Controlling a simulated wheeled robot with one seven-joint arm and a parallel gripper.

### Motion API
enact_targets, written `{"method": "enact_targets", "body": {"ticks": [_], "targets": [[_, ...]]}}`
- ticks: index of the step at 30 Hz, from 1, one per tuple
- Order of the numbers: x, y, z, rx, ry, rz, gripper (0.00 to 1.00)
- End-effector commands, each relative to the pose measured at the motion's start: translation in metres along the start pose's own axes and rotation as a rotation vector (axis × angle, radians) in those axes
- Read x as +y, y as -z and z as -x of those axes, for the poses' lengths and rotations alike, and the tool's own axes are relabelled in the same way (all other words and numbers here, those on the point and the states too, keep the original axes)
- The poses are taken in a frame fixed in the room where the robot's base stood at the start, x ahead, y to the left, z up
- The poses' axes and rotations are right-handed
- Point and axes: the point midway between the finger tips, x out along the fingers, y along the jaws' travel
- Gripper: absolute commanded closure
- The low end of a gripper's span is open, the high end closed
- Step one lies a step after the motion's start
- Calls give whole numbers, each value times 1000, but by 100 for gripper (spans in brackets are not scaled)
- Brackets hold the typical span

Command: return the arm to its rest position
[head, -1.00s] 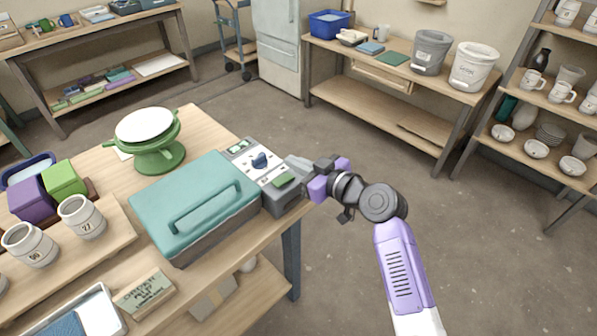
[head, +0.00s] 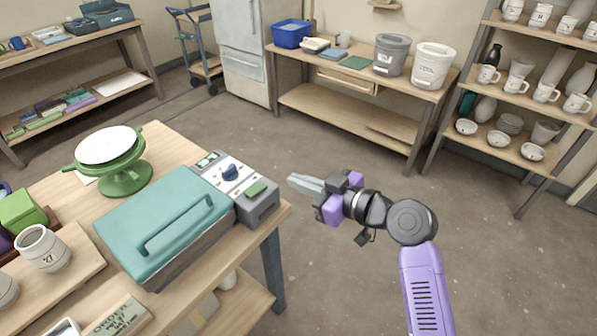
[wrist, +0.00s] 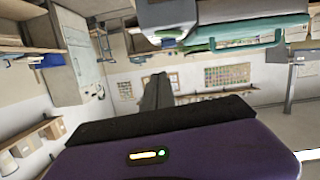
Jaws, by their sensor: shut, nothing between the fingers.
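My gripper (head: 306,185) is shut and empty in the head view. Its grey fingers point left, over the open floor just right of the table's corner, apart from the teal-lidded device. My purple arm comes up from the bottom right. In the wrist view, the shut fingers (wrist: 157,92) show as a grey wedge above the purple gripper body.
The teal-lidded device (head: 165,222) with its grey control panel (head: 230,175) stands at the near edge of the table (head: 150,140). A green stand (head: 125,180) is behind it. A back bench (head: 340,115) holds buckets. Shelves (head: 500,145) stand at right. Floor between is clear.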

Motion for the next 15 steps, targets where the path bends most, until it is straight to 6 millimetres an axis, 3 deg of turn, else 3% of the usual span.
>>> {"method": "enact_targets", "body": {"ticks": [8,11,15], "targets": [[3,3,0,10,-14,-36,100],[21,13,2,43,-88,-80,100],[51,30,23,122,-253,-134,100]]}}
